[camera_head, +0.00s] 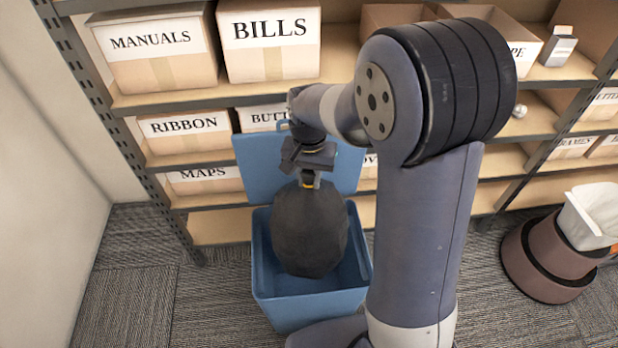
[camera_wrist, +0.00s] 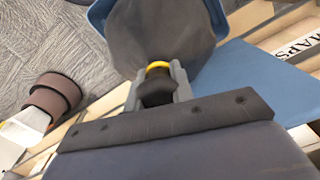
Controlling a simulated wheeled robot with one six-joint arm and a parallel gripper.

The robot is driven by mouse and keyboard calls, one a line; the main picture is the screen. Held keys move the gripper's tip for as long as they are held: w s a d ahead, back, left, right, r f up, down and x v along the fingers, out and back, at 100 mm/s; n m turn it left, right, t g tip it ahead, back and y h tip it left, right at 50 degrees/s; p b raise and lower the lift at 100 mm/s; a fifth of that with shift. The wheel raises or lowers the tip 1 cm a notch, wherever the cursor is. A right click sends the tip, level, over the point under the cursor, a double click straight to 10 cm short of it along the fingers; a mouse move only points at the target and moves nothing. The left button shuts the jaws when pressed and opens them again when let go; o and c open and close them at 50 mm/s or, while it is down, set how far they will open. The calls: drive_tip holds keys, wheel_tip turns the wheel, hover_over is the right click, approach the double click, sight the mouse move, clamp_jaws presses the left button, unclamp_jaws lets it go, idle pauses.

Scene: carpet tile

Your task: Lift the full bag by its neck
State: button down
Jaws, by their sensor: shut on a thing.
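The full bag (camera_head: 310,232) is dark grey and bulging, with a yellow tie at its neck. My gripper (camera_head: 309,181) is shut on the neck, above the bag. In the wrist view, my gripper's fingers (camera_wrist: 158,88) stand on both sides of the dark neck, by the yellow tie, with the bag (camera_wrist: 165,32) beyond. The bag hangs upright in or just over the open blue bin (camera_head: 312,312). The bin's walls surround its lower part in the picture; I cannot tell whether its bottom touches the bin. The bin's blue lid (camera_head: 262,165) stands open behind.
Shelves with labelled boxes, such as the bills box (camera_head: 270,55), stand close behind the bin. At the right are a round brown container (camera_head: 535,265) and a white bin-like thing (camera_head: 590,215). Grey carpet (camera_head: 140,300) is clear at the left.

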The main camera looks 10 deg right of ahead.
drive_tip(key=shift+r, duration=0.55)
wheel_tip(320, 180, up, 10)
drive_tip(key=p, duration=0.8)
